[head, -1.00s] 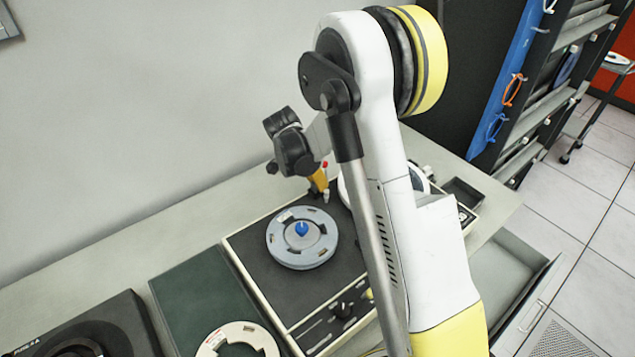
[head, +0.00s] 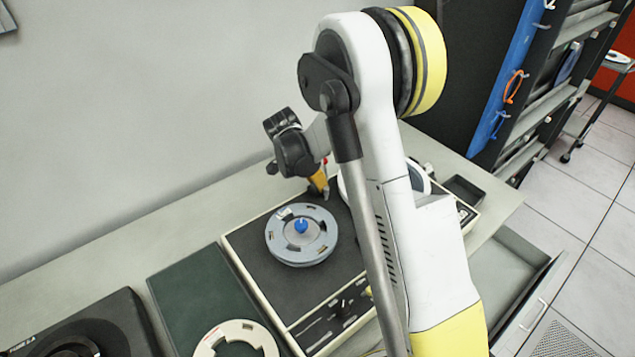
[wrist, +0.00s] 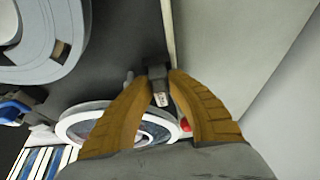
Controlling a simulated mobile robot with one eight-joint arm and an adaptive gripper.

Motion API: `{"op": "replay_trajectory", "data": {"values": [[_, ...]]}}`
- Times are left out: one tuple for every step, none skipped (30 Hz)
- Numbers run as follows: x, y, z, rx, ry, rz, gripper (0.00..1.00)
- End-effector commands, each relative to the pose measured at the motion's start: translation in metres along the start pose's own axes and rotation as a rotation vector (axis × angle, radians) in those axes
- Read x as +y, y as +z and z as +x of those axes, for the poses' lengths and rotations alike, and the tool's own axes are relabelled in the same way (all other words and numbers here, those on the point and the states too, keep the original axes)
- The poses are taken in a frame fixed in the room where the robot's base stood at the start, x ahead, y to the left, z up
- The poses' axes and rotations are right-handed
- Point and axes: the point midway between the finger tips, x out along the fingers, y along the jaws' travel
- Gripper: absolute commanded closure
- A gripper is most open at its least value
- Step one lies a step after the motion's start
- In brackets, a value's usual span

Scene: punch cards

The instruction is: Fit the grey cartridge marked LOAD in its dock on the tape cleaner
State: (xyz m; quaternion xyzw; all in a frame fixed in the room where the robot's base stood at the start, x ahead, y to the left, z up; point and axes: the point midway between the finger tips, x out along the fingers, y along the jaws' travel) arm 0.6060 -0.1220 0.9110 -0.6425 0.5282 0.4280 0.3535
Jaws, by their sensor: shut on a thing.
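In the wrist view, my gripper (wrist: 160,82) has its tan fingers closed on a small dark grey cartridge (wrist: 157,73). A pale label shows on the cartridge; its lettering is too small to read. The cartridge is over or at the dark top of the tape cleaner, near its pale edge strip. I cannot tell whether it touches the machine, and I cannot make out the dock. In the head view, my gripper (head: 318,181) is low at the back edge of the tape cleaner (head: 262,268), partly behind my arm; the cartridge is not clear there.
A grey reel with a blue hub (head: 301,226) lies on the cleaner's top. A white-rimmed reel (wrist: 75,122) is close to the fingers in the wrist view. A cream ring (head: 209,343) lies on a green mat (head: 190,290). The wall stands behind the bench.

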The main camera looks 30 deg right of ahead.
Motion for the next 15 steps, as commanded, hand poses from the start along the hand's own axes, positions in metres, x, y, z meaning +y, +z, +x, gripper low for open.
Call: {"op": "replay_trajectory", "data": {"values": [[0.0002, 0.0002, 0.0001, -0.001, 0.000, 0.000, 1.00], [0.0001, 0.0002, 0.0001, -0.001, 0.000, 0.000, 1.00], [0.0000, 0.0002, 0.0002, -0.001, 0.001, 0.000, 1.00], [-0.0002, 0.0003, 0.0004, -0.001, 0.001, 0.000, 1.00], [-0.0003, 0.0003, 0.0005, -0.001, 0.001, 0.000, 1.00], [-0.0005, 0.0004, 0.0006, -0.001, 0.001, 0.000, 1.00], [-0.0006, 0.0004, 0.0006, -0.001, 0.001, 0.000, 1.00], [-0.0007, 0.0004, 0.0005, -0.001, 0.001, 0.000, 1.00], [-0.0008, 0.0003, 0.0004, -0.001, 0.001, 0.000, 1.00], [-0.0008, 0.0003, 0.0002, -0.001, 0.001, 0.000, 1.00], [-0.0008, 0.0002, 0.0002, -0.001, 0.001, 0.000, 1.00], [-0.0008, 0.0002, 0.0001, -0.001, 0.000, 0.000, 1.00], [-0.0008, 0.0002, 0.0001, -0.001, 0.000, 0.000, 1.00], [-0.0008, 0.0002, 0.0001, -0.001, 0.000, 0.000, 0.75], [-0.0008, 0.0002, 0.0001, -0.001, 0.000, 0.000, 0.63]]}}
